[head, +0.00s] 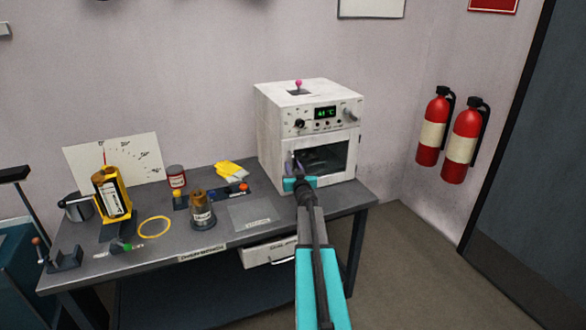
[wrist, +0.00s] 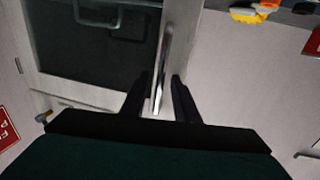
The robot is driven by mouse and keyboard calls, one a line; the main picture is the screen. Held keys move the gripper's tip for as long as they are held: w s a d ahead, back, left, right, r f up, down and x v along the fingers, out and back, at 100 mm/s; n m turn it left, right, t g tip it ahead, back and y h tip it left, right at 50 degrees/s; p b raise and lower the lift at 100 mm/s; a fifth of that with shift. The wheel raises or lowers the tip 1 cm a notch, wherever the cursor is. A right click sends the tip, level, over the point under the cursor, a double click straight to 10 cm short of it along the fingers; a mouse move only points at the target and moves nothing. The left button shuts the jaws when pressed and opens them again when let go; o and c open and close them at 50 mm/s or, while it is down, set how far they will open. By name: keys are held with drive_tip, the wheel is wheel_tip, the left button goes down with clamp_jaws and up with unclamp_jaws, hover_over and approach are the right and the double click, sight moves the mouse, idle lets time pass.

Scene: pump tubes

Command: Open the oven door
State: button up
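The white oven (head: 275,130) stands at the right end of the workbench. Its door (head: 346,143) has a dark window and looks closed. My gripper (head: 294,168) is at the left side of the door, in front of the handle, and my arm hides part of the door's lower left. In the wrist view, the metal handle (wrist: 165,55) runs between the two dark fingers of my gripper (wrist: 161,75). The fingers are apart, with a narrow gap showing on each side of the bar. The door window (wrist: 90,50) fills the left of that view.
The workbench (head: 190,240) holds a yellow bottle stand (head: 112,195), a brown-topped bottle (head: 202,210), a yellow ring (head: 154,227) and yellow gloves (head: 231,170). Two fire extinguishers (head: 448,135) hang on the right wall. The floor (head: 400,250) right of the bench is clear.

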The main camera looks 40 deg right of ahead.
clamp_jaws()
drive_tip(key=shift+a, duration=0.15)
